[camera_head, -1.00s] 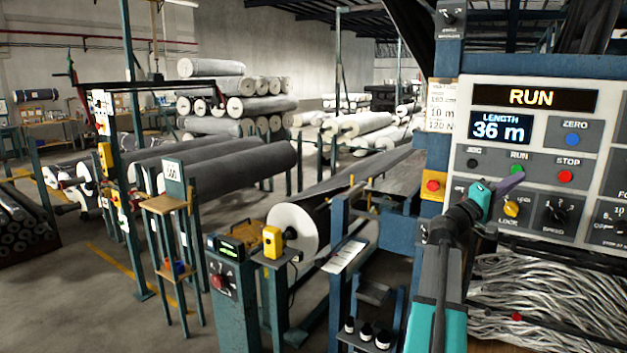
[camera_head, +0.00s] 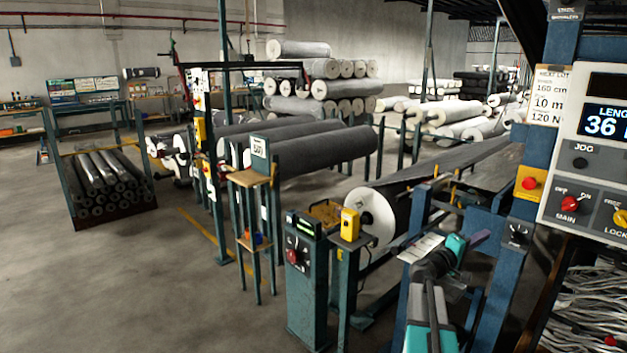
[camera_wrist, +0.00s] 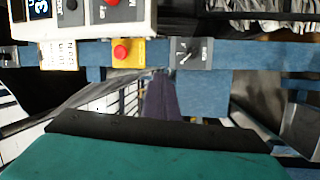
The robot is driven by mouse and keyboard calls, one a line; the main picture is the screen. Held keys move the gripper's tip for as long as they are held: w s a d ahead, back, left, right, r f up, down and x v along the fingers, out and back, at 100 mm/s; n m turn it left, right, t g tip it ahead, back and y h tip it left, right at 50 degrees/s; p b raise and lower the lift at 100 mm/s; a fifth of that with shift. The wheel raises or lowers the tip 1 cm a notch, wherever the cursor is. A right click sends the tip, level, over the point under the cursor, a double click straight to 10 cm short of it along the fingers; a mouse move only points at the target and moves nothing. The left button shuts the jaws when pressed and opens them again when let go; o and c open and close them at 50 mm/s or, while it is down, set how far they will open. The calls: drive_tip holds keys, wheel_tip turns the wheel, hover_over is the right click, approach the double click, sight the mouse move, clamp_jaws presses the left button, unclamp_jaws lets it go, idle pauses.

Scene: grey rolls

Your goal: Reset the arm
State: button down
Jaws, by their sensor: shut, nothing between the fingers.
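My arm (camera_head: 432,310) rises from the bottom of the head view, dark grey and teal. My gripper (camera_head: 482,241) is at its end, with purple fingers shut and empty. It is in front of the blue machine frame, left of and below the control panel (camera_head: 590,150), apart from the buttons. In the wrist view the shut purple fingers (camera_wrist: 161,98) point at the blue crossbar, below the yellow box with a red button (camera_wrist: 120,52). The panel's lower edge (camera_wrist: 95,27) shows at the top left there.
A yellow red-button box (camera_head: 528,183) and a small switch box (camera_head: 518,235) are close by on the blue frame. A teal control post (camera_head: 305,280) and a large grey roll (camera_head: 375,215) stand to the left. Open floor (camera_head: 130,290) lies at far left.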

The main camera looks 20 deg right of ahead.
drive_tip(key=w+a+f+n+y, duration=0.1)
drive_tip(key=w+a+f+y, duration=0.1)
drive_tip(key=a+f, duration=0.65)
drive_tip(key=w+a+f+t+y, duration=0.15)
drive_tip(key=a+f, duration=0.45)
drive_tip(key=f, duration=0.6)
drive_tip(key=w+a+f+n+y, duration=0.1)
drive_tip(key=w+a+f+y, duration=0.15)
drive_tip(key=a+f, duration=0.6)
drive_tip(key=s+a+f+g+y, duration=0.15)
drive_tip(key=s+a+f, duration=0.25)
drive_tip(key=a+f, duration=0.45)
drive_tip(key=s+a+f+g+y, duration=0.1)
drive_tip(key=s+a+f+y, duration=0.4)
drive_tip(key=f, duration=0.6)
drive_tip(key=s+a+f+g+y, duration=0.3)
drive_tip(key=s+a+f, duration=0.3)
drive_tip(key=s+a, duration=0.6)
drive_tip(key=s+a+f+m+g+y, duration=0.1)
drive_tip(key=s+a+f+g+y, duration=0.2)
drive_tip(key=s+a, duration=1)
wheel_tip(320, 180, down, 3)
drive_tip(key=shift+a+f+y, duration=0.1)
drive_tip(key=shift+a+y, duration=0.45)
drive_tip(key=shift+a, duration=0.05)
